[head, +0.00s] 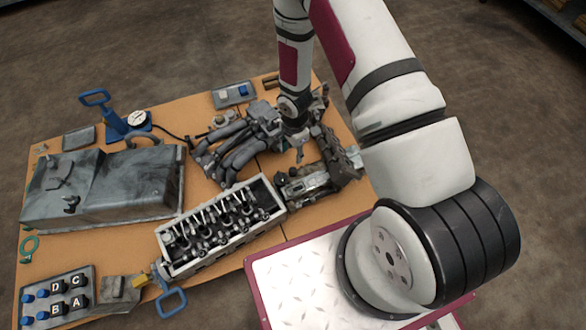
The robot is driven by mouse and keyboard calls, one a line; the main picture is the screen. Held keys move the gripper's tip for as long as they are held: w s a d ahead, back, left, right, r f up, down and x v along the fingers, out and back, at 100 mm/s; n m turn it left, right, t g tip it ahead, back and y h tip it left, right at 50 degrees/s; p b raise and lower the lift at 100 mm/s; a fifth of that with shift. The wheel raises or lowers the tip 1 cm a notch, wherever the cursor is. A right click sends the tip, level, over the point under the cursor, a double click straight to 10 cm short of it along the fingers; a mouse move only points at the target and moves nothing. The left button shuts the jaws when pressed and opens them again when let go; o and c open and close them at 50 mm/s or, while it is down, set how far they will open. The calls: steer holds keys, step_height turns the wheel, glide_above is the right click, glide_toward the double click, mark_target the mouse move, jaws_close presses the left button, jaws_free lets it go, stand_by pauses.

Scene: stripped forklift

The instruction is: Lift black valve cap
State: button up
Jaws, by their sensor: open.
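A grey tray (55,297) at the lower left of the table holds black caps lettered A, B, C and D, such as the black cap A (80,302), and several smaller blue caps (42,315). A small black fitting (72,204) also sits on a large grey metal cover at the left; I cannot tell which of these is the black valve cap. My gripper (299,150) points down at the far right part of the table, beside the dark pipes. It is open, far from the tray and the cover. Its dark fingers blend with the parts behind them.
The large cover (140,182) fills the table's left. An open cylinder head (195,262) with upright valve parts lies in the middle. A dark manifold (238,145) and metal parts (302,188) crowd my gripper. A blue pump with gauge (125,122) stands at the back left.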

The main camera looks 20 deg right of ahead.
mark_target(293, 169)
step_height(293, 169, down, 12)
steer(key=b, duration=0.4)
steer(key=shift+w+r, duration=0.1)
steer(key=shift+r, duration=0.05)
jaws_close()
